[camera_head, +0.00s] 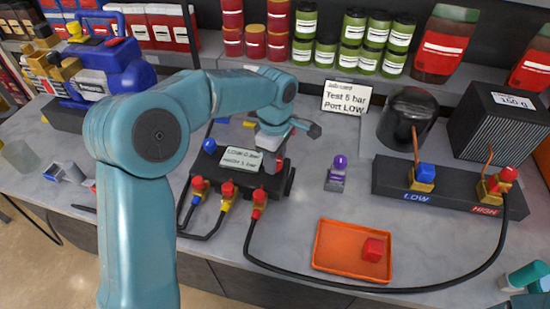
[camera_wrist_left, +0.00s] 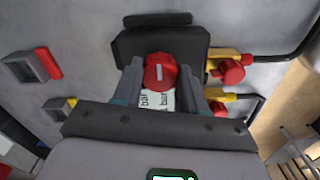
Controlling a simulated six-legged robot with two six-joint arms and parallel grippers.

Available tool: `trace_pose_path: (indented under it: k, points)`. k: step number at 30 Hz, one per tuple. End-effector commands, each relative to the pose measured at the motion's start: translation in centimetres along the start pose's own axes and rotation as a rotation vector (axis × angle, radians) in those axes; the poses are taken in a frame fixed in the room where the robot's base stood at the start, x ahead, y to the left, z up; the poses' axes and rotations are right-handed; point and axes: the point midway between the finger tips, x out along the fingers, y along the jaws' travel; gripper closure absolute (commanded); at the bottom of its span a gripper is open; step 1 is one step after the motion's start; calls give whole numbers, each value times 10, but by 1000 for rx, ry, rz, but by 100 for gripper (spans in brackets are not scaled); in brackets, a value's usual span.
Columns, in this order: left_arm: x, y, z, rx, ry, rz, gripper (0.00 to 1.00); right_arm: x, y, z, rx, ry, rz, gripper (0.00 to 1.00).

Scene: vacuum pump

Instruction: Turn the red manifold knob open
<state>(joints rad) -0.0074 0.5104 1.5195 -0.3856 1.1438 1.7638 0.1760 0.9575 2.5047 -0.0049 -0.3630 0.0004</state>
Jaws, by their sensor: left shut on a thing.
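The red manifold knob (camera_wrist_left: 158,70) is a round red cap with a white line on its face, which runs roughly up and down in the left wrist view. My left gripper (camera_wrist_left: 164,88) is shut on it, one finger on each side. In the head view my left gripper (camera_head: 273,146) reaches down over the right part of the dark manifold block (camera_head: 236,181) and hides most of the knob. A white label with pressure text lies on the block. My right gripper cannot be made out.
Red and yellow valve fittings (camera_head: 228,190) with hoses line the manifold's front. A purple-topped piece (camera_head: 338,172) stands to the right. An orange tray (camera_head: 326,262) holds a red cube (camera_head: 373,250). A LOW/HIGH port block (camera_head: 450,200) is at the right.

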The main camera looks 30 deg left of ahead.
Motion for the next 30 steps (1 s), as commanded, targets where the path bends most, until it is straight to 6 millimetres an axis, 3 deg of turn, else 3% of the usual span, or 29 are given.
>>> trace_pose_path:
  k: [17,18,19,30]
  points:
    - [-1,0,-1,-29,2,3,89,1,0,0,0,0,0,57]
    - [-1,0,-1,-28,2,2,46,1,0,0,0,0,0,57]
    - [-1,0,-1,-28,2,2,36,1,0,0,0,0,0,57]
    - [-5,0,0,-26,1,2,33,0,0,0,0,0,0,57]
